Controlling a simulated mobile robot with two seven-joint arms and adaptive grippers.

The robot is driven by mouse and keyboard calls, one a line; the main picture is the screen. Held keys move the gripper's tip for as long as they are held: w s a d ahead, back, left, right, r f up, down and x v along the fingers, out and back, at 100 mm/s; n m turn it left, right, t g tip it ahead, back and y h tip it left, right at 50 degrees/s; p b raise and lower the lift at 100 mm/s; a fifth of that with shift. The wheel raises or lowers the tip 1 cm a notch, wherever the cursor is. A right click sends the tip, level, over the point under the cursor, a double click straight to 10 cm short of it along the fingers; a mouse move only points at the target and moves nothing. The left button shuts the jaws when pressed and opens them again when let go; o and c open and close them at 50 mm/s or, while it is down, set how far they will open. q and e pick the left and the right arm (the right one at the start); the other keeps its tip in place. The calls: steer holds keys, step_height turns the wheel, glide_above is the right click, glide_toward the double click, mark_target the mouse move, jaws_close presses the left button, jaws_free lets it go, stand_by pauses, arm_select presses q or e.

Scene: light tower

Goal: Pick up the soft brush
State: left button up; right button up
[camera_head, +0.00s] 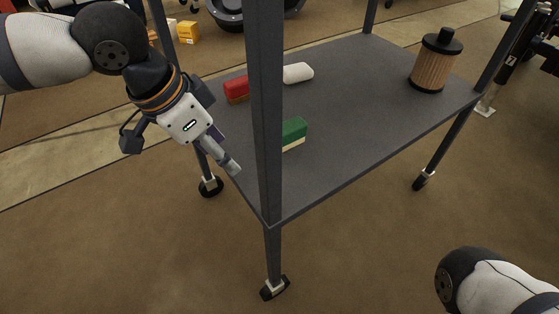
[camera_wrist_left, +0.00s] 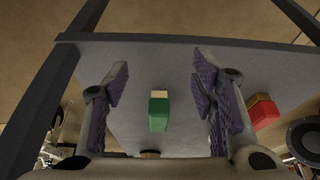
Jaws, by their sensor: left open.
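A green brush-like block (camera_head: 294,132) with a cream underside lies on the grey shelf (camera_head: 350,110), partly hidden by the cart's front post. A red block (camera_head: 236,89) with a tan underside and a white rounded piece (camera_head: 298,73) lie farther back. I cannot tell for sure which one is the soft brush. My left gripper (camera_head: 233,168) is at the shelf's left edge, left of the green block. In the left wrist view its fingers (camera_wrist_left: 160,78) are open and empty; the green block (camera_wrist_left: 158,115) shows between them, apart from both, and the red block (camera_wrist_left: 263,113) to the right.
A dark cart post (camera_head: 265,110) stands between my left gripper and the green block. A ribbed tan filter with a black cap (camera_head: 435,65) stands at the shelf's far right. The shelf's middle is clear. My right arm shows at lower right, its gripper outside the picture.

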mark_target(286, 127)
arm_select(q)
steer(key=shift+w+d+r+m+b, duration=0.3)
steer(key=shift+w+d+r+b, duration=0.25)
steer(key=shift+w+d, duration=0.35)
steer(key=w+d+b, duration=0.1)
steer(key=w+d, duration=0.1)
steer(key=w+d+b, duration=0.1)
steer(key=d, duration=0.2)
steer(key=w+d+b, duration=0.1)
steer(key=w+d, duration=0.1)
steer(key=shift+w+d+r, duration=0.1)
steer(key=shift+w+d, duration=0.2)
steer(key=shift+d, duration=0.05)
steer(key=b+x, duration=0.2)
steer(key=x, duration=0.3)
steer(key=shift+w+d, duration=0.1)
steer(key=shift+d, duration=0.15)
steer(key=shift+r, duration=0.1)
steer(key=shift+c, duration=0.3)
arm_select(e)
steer(key=shift+g, duration=0.5)
steer(key=f, duration=0.2)
steer(key=s+f, duration=0.1)
steer(key=f, duration=0.2)
steer(key=shift+a, duration=0.2)
arm_select(q)
jaws_close()
